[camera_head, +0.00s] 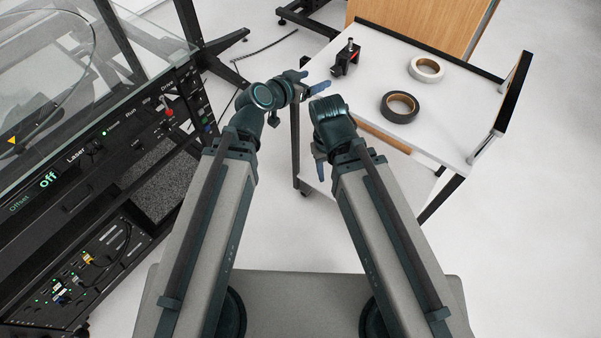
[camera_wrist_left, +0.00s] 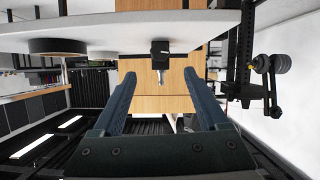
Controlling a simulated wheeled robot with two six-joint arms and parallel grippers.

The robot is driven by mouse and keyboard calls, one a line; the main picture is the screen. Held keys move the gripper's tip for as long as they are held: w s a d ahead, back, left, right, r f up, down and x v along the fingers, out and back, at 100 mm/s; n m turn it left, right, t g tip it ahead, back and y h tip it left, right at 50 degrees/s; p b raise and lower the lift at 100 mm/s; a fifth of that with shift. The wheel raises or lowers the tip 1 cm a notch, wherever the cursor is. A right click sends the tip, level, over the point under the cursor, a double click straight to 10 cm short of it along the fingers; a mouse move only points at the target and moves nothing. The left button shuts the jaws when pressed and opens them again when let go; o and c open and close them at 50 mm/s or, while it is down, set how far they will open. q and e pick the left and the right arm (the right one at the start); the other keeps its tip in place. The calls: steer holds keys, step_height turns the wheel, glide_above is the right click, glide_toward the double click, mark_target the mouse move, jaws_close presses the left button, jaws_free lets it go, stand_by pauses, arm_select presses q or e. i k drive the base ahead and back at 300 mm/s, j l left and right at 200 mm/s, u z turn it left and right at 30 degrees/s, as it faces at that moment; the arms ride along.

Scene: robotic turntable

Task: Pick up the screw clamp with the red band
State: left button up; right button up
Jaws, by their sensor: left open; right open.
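The screw clamp (camera_head: 344,62) is small and black with a metal screw on top and a red patch on its side. It stands near the left edge of the white table (camera_head: 445,118). In the left wrist view, which looks upside down, the clamp (camera_wrist_left: 160,49) shows straight ahead, between and beyond the fingertips. My left gripper (camera_head: 313,82) is open and empty, at the table's left edge, left of and nearer than the clamp. Its two blue fingers also show in the left wrist view (camera_wrist_left: 160,78). My right gripper (camera_head: 320,158) is lower, mostly hidden behind its wrist, and apart from the clamp.
A white tape roll (camera_head: 426,68) and a black tape roll (camera_head: 399,107) lie on the table, right of the clamp. A dark raised handle (camera_head: 513,92) stands at the table's right end. A laser machine with a control panel (camera_head: 125,125) fills the left side.

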mark_target(351, 53)
steer(key=l+u, duration=0.3)
steer(key=l, duration=0.15)
steer(key=k+l+u, duration=0.25)
steer(key=l, duration=0.15)
steer(key=l+u, duration=0.3)
steer(key=l, duration=0.15)
steer(key=k+l+u, duration=0.25)
steer(key=i+l, duration=0.1)
